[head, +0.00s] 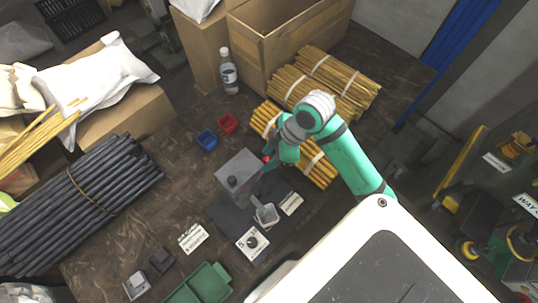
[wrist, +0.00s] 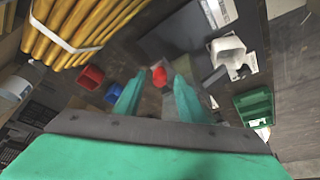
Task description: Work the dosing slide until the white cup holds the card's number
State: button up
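The dosing device is a grey box (head: 238,172) with a dark round cap on top, standing on the table. A red knob (head: 266,158), seemingly the slide's handle, is at its upper right edge. The white cup (head: 265,214) stands on a dark mat right of and below the box; it also shows in the wrist view (wrist: 228,50). Its contents cannot be made out. A white card (head: 252,242) with a dark round mark lies below the cup; its number is too small to read surely. My gripper (wrist: 158,82) is open, with the red knob (wrist: 159,76) between and slightly beyond its fingertips.
Small blue (head: 207,140) and red (head: 228,123) bins stand behind the box. Yellow rod bundles (head: 325,85) lie close behind my arm. Two more labels (head: 193,238) (head: 291,203) lie nearby. A green tray (head: 205,284) is at the front; dark rods (head: 75,205) lie left.

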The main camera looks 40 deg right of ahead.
jog(key=shift+c, duration=0.3)
grip_shut()
jog(key=shift+s+a, duration=0.1)
jog(key=shift+a, duration=1)
jog(key=shift+o, duration=0.3)
grip_release()
